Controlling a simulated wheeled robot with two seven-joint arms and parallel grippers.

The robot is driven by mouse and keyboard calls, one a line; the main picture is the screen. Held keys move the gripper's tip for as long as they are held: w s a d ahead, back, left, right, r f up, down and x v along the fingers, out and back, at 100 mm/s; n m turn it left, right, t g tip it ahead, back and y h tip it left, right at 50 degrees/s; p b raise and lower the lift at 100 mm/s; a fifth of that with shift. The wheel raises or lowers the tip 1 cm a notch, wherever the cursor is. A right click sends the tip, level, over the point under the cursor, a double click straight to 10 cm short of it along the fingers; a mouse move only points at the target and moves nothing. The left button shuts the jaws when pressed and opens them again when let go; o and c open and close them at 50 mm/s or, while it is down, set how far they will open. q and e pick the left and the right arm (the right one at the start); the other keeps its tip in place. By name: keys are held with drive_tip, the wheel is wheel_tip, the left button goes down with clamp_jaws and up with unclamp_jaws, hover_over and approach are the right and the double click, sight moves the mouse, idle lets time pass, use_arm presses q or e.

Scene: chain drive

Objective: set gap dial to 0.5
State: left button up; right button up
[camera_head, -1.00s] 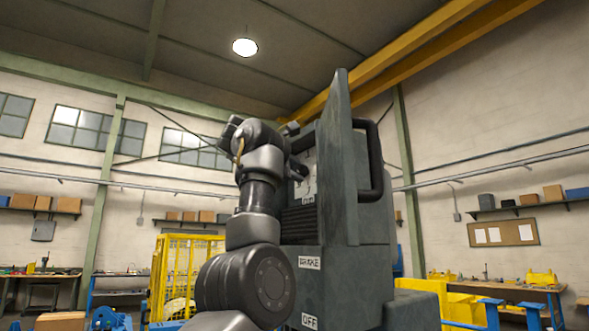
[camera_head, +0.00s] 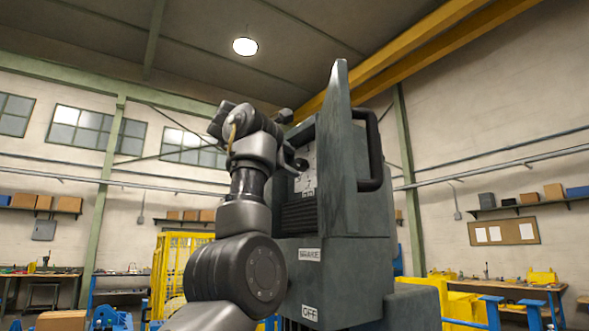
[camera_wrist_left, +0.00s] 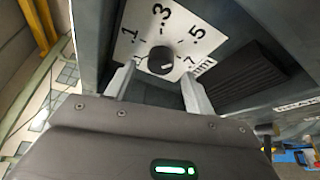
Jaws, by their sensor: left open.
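The gap dial is a black round knob (camera_wrist_left: 161,61) on a white plate (camera_wrist_left: 203,22) marked .1, .3, .5 and .7, in the left wrist view. I cannot tell which mark the knob points to. My left gripper (camera_wrist_left: 158,72) is open, with one finger on each side of the knob. I cannot tell whether the fingers touch it. In the head view the plate (camera_head: 309,178) shows partly behind my left arm, on the grey-green machine cabinet (camera_head: 340,255). My right gripper is not in view.
An open cabinet door (camera_head: 339,150) with a black handle (camera_head: 374,150) stands right of the plate. A dark vent grille (camera_wrist_left: 238,78) lies beside the plate. BRAKE (camera_head: 310,254) and OFF (camera_head: 310,313) labels are below. A yellow cage (camera_head: 178,260) stands behind my arm.

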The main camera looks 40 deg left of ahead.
use_arm(q)
drive_tip(key=s+b, duration=0.3)
drive_tip(key=s, duration=0.5)
drive_tip(key=shift+s+d+r, duration=0.2)
drive_tip(key=shift+d+r, duration=0.15)
drive_tip(key=shift+r, duration=0.1)
